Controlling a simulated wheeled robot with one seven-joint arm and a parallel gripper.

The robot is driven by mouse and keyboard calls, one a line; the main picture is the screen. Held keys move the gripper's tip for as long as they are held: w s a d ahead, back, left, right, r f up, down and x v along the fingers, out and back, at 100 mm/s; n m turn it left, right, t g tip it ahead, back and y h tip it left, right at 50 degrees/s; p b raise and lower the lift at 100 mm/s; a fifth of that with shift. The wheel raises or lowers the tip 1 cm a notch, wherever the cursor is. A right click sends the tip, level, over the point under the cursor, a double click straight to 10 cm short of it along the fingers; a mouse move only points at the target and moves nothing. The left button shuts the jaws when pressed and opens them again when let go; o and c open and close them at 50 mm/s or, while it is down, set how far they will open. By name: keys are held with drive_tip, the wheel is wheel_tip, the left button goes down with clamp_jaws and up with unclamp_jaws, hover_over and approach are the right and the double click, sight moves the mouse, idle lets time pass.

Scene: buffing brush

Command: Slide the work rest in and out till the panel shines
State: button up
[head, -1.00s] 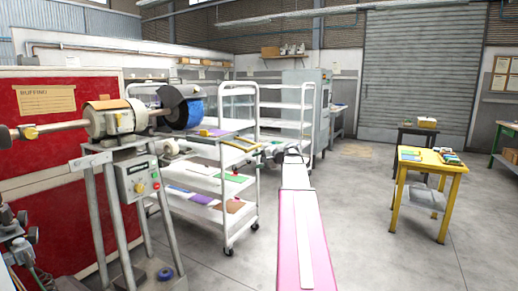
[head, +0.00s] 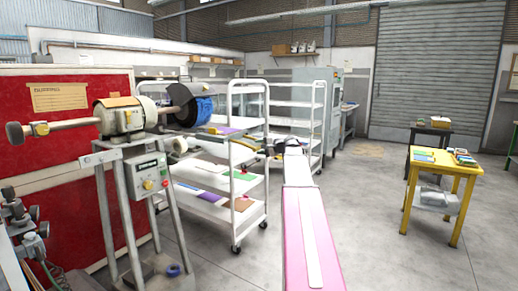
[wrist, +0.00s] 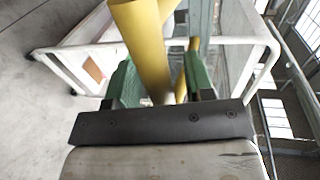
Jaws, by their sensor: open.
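The buffing machine with its blue brush wheel (head: 200,108) stands at the left in the head view. A purple panel (head: 222,130) lies on a flat surface just below and right of the brush, seemingly the work rest; I cannot see its shine. My gripper (head: 270,147) is small and partly hidden at the far end of my arm, close to the right end of that surface. In the wrist view, my gripper (wrist: 160,82) is open, with its green fingers apart. A thick yellow bar (wrist: 143,35) lies between or just beyond them; I cannot tell whether it touches.
A white shelf cart (head: 200,182) with coloured panels stands behind the machine. A grey stand with a control box (head: 150,175) carries the motor. A yellow table (head: 433,180) stands at the right.

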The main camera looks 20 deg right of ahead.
drive_tip(key=shift+w+a+f, duration=0.1)
drive_tip(key=shift+w+a, duration=0.15)
drive_tip(key=shift+w, duration=0.05)
drive_tip(key=shift+c, duration=0.4)
clamp_jaws()
drive_tip(key=r+x, duration=0.2)
drive_tip(key=x, duration=1.2)
drive_tip(key=w+r+x, duration=0.1)
drive_tip(key=r+x, duration=0.2)
drive_tip(key=x, duration=1.1)
drive_tip(key=shift+a+r, duration=0.15)
drive_tip(key=shift+a, duration=0.25)
drive_tip(key=shift+o, duration=0.4)
unclamp_jaws()
drive_tip(key=shift+d, duration=0.1)
